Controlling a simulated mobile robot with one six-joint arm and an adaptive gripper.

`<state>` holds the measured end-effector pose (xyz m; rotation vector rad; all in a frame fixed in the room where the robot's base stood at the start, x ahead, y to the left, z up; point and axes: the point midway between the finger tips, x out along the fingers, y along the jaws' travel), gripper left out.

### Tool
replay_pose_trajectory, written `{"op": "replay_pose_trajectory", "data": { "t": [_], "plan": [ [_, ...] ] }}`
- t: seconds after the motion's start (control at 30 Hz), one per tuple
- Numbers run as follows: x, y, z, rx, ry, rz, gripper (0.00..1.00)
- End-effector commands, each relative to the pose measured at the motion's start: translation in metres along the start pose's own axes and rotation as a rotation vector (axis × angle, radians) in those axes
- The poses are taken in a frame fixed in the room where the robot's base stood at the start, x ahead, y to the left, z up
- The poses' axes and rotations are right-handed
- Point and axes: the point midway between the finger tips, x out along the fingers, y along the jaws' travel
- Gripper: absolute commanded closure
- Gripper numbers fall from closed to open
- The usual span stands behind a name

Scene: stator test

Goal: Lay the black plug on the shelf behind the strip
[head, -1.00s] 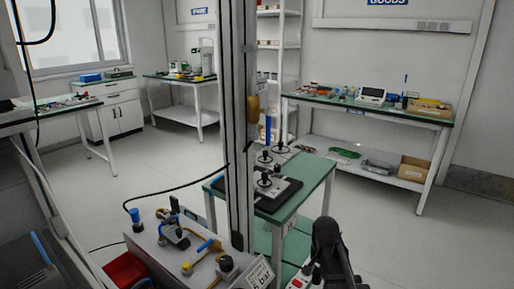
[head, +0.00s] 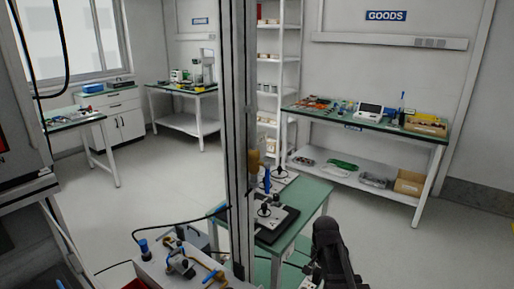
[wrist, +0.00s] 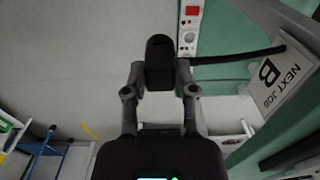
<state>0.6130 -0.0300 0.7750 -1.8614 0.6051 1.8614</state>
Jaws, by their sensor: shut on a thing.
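My gripper (wrist: 160,76) is shut on the black plug (wrist: 159,47), which sits between its two fingertips in the wrist view. A black cable runs from beside the plug to the right. The white strip (wrist: 189,28), with a red switch and sockets, lies just beyond the plug, on the edge of a green surface (wrist: 226,28). In the head view my dark arm end (head: 331,245) stands at the lower right, in front of the green table, and hides part of it. I cannot make out the plug there.
A "NEXT JOB B" sign (wrist: 281,77) stands to the right in the wrist view. The small green table (head: 312,198) carries a black plate with fittings (head: 270,222). A goods bench (head: 350,118) stands at the back right. Open floor (head: 384,215) lies between them.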

Motion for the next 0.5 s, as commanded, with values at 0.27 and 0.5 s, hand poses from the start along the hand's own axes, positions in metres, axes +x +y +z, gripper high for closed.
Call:
{"op": "replay_pose_trajectory", "data": {
  "t": [0.27, 0.5],
  "plan": [
    [-0.047, 0.0, 0.0, 0.0, 0.0, 0.0, 1.0],
    [-0.08, 0.0, 0.0, 0.0, 0.0, 0.0, 1.0]
  ]
}}
